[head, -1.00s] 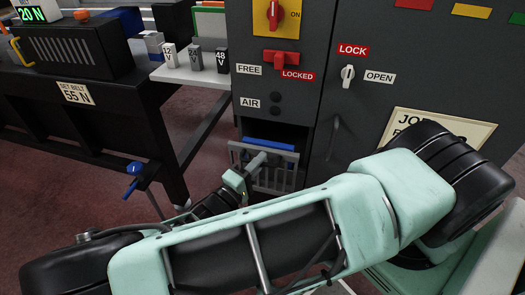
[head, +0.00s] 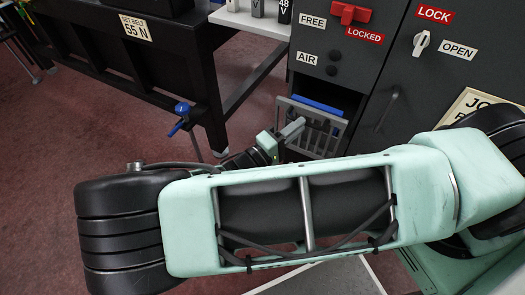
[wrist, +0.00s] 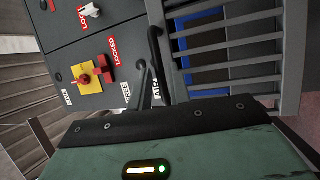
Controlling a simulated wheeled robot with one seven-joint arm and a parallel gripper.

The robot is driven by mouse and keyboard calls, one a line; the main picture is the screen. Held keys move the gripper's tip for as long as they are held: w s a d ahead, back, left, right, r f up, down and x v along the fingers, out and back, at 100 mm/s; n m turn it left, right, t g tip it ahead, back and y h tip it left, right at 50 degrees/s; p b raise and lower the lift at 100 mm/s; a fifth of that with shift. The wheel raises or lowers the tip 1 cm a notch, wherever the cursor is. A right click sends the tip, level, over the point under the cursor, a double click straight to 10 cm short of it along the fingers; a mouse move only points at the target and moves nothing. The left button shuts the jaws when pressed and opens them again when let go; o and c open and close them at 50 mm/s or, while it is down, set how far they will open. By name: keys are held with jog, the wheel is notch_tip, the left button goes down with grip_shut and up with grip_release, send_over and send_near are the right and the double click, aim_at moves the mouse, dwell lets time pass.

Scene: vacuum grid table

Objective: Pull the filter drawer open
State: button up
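The filter drawer has a grey slatted front (head: 330,140) with a blue filter edge (head: 318,105) behind its top. It sits low in the dark cabinet, its front standing out from the opening. In the wrist view the slats (wrist: 235,50) fill the right side, close to my gripper. My gripper (head: 292,130) is just at the left part of the slatted front in the head view. In the wrist view a dark curved bar (wrist: 153,50) runs beside the slats toward my gripper. I cannot tell whether my fingers touch or hold anything.
The dark cabinet has a red switch (head: 350,13) at LOCKED and a white knob (head: 421,42) by LOCK and OPEN. A black bench (head: 100,50) with a blue-handled clamp (head: 180,115) stands left. Floor is clear between bench and cabinet.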

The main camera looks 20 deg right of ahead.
jog(key=b+v, duration=0.1)
jog(key=v, duration=1.3)
jog(key=shift+a, duration=0.3)
jog(key=shift+s+d, duration=0.1)
jog(key=s+d+r+n+g+y, duration=0.1)
jog(key=s+r+n+g+y, duration=0.2)
jog(key=s+r+y, duration=0.5)
jog(key=s+r+n+g+y, duration=0.2)
jog(key=s+r+y, duration=0.2)
jog(key=r+y, duration=0.75)
notch_tip(320, 180, up, 13)
jog(key=p, duration=1.3)
jog(key=shift+d, duration=0.3)
